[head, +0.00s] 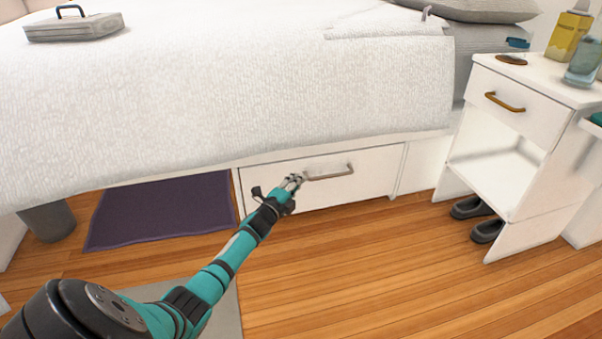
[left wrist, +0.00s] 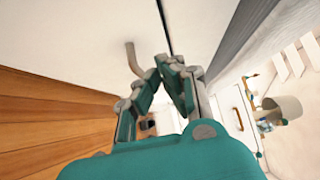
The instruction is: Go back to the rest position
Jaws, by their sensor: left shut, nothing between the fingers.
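My left arm reaches in from the lower left of the head view. Its left gripper (head: 294,181) is at the left end of the metal handle (head: 330,174) on the white drawer (head: 375,167) under the bed. The fingers are shut with nothing between them. In the left wrist view the fingertips of the gripper (left wrist: 168,62) come together close to the handle (left wrist: 133,58). I cannot tell whether they touch it. The drawer front looks about flush with the bed frame. My right gripper is not in view.
The bed (head: 240,90) has a white cover with a grey case (head: 75,27) on it. A purple mat (head: 160,212) and a bin (head: 48,221) are at the left. The wooden floor (head: 390,270) in front is clear.

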